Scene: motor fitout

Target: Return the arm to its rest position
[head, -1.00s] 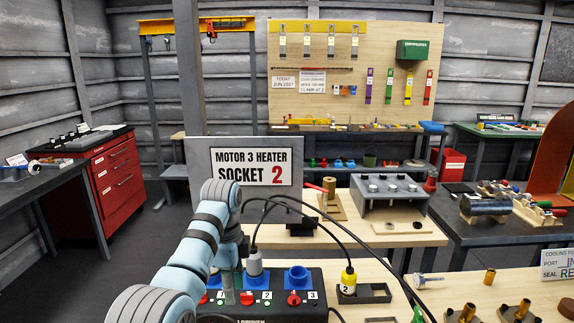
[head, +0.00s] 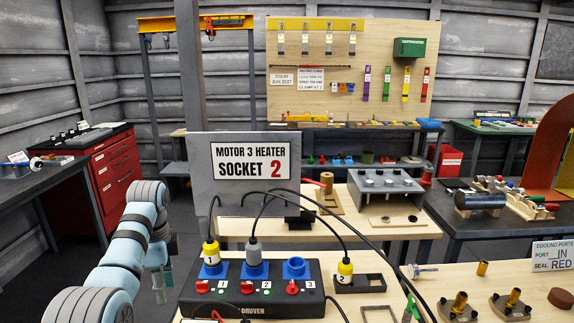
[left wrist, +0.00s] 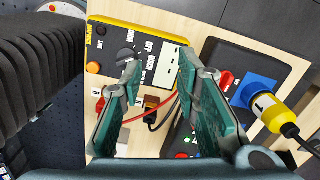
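My left arm (head: 128,245) reaches in from the left in the head view. Its gripper (head: 162,284) hangs left of the black socket box (head: 245,308), apart from it. In the left wrist view the left gripper (left wrist: 158,85) has its two green fingers spread with nothing between them. A yellow plug marked 1 (head: 211,251) sits in the left blue socket; it also shows in the left wrist view (left wrist: 278,113). A green tip at the bottom right seems to be my right gripper (head: 411,309); most of it is hidden.
A grey plug (head: 254,253) sits in socket 2; socket 3 (head: 295,268) is empty. Yellow plug 2 (head: 345,270) stands at a black tray (head: 372,284). Black cables arch over the box. A yellow meter (left wrist: 140,50) lies below the left gripper. A sign panel (head: 240,175) stands behind.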

